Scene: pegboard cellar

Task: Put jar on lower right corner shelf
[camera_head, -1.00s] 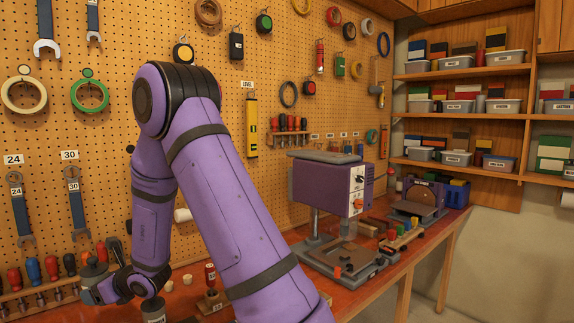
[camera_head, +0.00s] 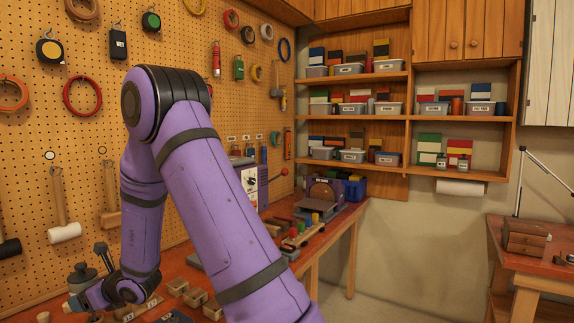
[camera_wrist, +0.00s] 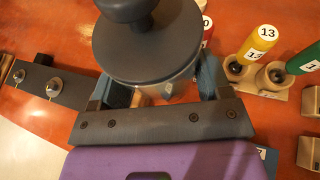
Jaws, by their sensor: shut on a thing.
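A jar with a dark round knobbed lid (camera_wrist: 150,50) fills the top middle of the wrist view, its clear body showing a little under the lid. It also shows as a dark shape (camera_head: 82,274) at the lower left of the head view. My gripper (camera_wrist: 160,90) is shut on the jar, one finger on each side; in the head view my gripper (camera_head: 90,295) is over the workbench. The lower right corner shelf (camera_head: 462,174) is on the back wall, holding green and red boxes and small bottles, with a paper roll below.
The red workbench (camera_head: 318,240) runs along the pegboard, with a purple machine (camera_head: 325,192) at its far end. Wooden blocks and a numbered yellow-handled tool (camera_wrist: 258,42) are near the jar. Another wooden bench (camera_head: 535,262) stands at right. Floor between the benches looks clear.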

